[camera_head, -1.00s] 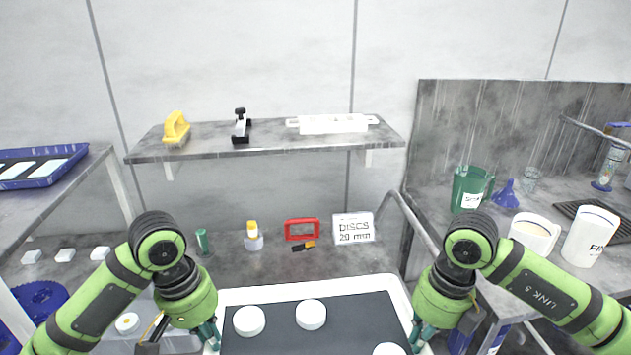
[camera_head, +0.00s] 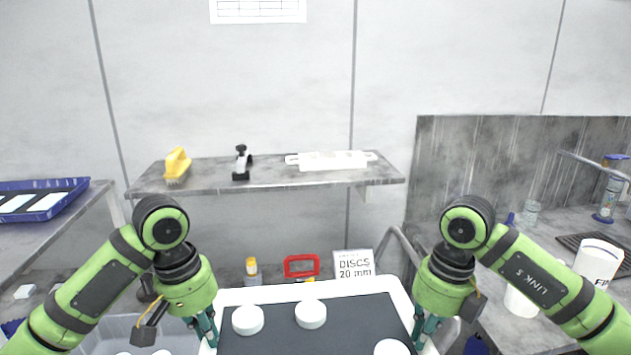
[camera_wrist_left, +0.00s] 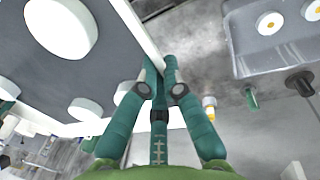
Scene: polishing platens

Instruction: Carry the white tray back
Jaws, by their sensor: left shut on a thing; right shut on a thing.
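The white tray (camera_head: 308,289) has a dark inner surface and carries white discs (camera_head: 311,314), of which three show in the head view. Its near edge is cut off by the picture's bottom. My left gripper (camera_head: 211,338) is shut on the tray's left wall and my right gripper (camera_head: 421,338) is shut on its right wall. The tray looks about level. In the left wrist view the fingers (camera_wrist_left: 158,72) pinch the tray's white rim (camera_wrist_left: 138,32), with discs (camera_wrist_left: 61,24) beside them.
A wall shelf (camera_head: 270,176) holds a yellow brush, a black-and-white tool and a white handled item. A "DISCS 20 mm" sign (camera_head: 354,264), a red frame (camera_head: 301,266) and a bottle (camera_head: 252,271) stand behind the tray. Side benches hold a blue tray (camera_head: 42,199) and a cup (camera_head: 597,262).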

